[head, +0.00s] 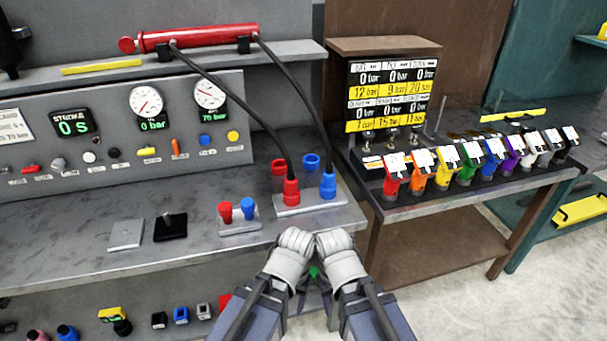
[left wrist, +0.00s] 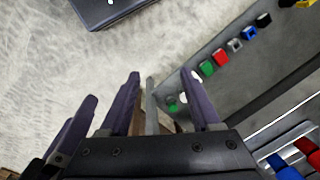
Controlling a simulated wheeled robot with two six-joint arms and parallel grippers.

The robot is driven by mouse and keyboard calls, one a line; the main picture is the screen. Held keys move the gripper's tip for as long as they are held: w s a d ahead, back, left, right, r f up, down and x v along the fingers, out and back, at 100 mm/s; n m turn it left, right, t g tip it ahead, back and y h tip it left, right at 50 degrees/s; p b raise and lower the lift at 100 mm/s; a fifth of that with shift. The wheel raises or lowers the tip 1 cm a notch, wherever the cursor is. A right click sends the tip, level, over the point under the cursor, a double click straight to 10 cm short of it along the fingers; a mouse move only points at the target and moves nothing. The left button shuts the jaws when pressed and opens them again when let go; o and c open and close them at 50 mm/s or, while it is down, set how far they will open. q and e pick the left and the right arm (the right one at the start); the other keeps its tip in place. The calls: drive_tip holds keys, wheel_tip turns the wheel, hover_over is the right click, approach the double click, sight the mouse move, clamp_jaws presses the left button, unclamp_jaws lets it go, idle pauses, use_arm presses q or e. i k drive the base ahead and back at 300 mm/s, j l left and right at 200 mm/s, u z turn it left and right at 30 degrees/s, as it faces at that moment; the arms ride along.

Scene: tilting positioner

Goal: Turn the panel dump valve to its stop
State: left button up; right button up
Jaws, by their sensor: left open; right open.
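The grey instrument panel (head: 75,152) stands at the left in the head view, with a row of small controls along its lower front. They include an orange lever (head: 175,147) standing upright, a yellow handle (head: 147,151) lying level and a red handle (head: 31,168). I cannot read which is the dump valve. My left gripper (left wrist: 160,76) is open and empty in the left wrist view, above the floor. My right gripper (head: 335,243) is beside the left one at the bottom middle of the head view; its fingertips are hidden. Both are well away from the panel controls.
A block with red and blue hose plugs (head: 310,205) stands at the bench's right end. A black block (head: 170,227) and a grey plate (head: 126,235) lie on the bench. A red cylinder (head: 200,38) rests on the shelf. Coloured tools (head: 443,168) line the right table.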

sight(34, 168)
drive_tip(key=u, duration=1.8)
drive_tip(key=i+j, duration=0.15)
drive_tip(key=j, duration=0.2)
drive_tip(key=i+j, duration=0.15)
drive_tip(key=j, duration=0.25)
drive_tip(key=i+j, duration=0.15)
drive_tip(key=j, duration=0.2)
drive_tip(key=i+j, duration=0.15)
drive_tip(key=j, duration=0.2)
drive_tip(key=i+j+z, duration=0.1)
drive_tip(key=j+z, duration=0.25)
drive_tip(key=z, duration=1.3)
